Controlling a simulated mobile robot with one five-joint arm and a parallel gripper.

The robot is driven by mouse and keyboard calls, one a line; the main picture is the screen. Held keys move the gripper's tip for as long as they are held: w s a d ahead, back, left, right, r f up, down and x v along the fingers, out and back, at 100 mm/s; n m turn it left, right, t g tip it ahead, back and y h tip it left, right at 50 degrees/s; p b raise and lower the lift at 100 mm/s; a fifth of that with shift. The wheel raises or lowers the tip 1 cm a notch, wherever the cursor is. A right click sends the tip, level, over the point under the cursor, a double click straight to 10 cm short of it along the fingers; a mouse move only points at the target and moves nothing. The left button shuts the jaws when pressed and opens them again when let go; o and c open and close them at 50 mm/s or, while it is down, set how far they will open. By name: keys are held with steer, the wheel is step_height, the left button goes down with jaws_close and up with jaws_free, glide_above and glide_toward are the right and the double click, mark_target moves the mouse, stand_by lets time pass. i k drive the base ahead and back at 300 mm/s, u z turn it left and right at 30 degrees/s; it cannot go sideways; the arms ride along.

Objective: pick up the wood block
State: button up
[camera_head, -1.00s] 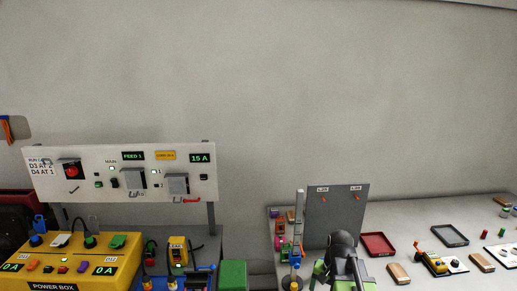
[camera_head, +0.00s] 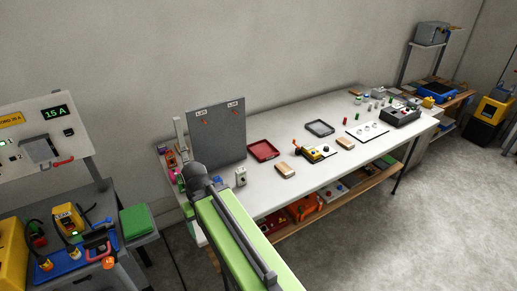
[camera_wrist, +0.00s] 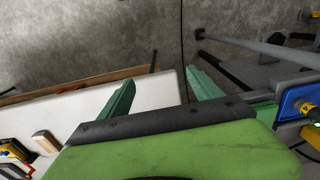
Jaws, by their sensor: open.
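A light brown wood block (camera_head: 285,171) lies on the white worktable near its front edge, in the middle of the head view. A second similar brown block (camera_head: 345,142) lies farther right on the table. A wood block also shows at the lower left of the wrist view (camera_wrist: 46,141); I cannot tell which of the two it is. My gripper (camera_wrist: 160,90) is open and empty, its two green fingers spread apart, with the block well off to the left. In the head view my arm hides the gripper's fingers.
A red tray (camera_head: 263,150), a grey tray (camera_head: 320,128) and a yellow device (camera_head: 316,153) lie near the blocks. A grey upright panel (camera_head: 218,133) stands at the table's left end. A lower shelf (camera_head: 320,206) holds boxes. The floor (camera_head: 400,225) in front is clear.

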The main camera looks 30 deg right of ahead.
mark_target(348, 144)
steer(key=z, duration=5.5)
steer(key=i, duration=0.1)
steer(key=u, duration=2.65)
steer(key=i, duration=4)
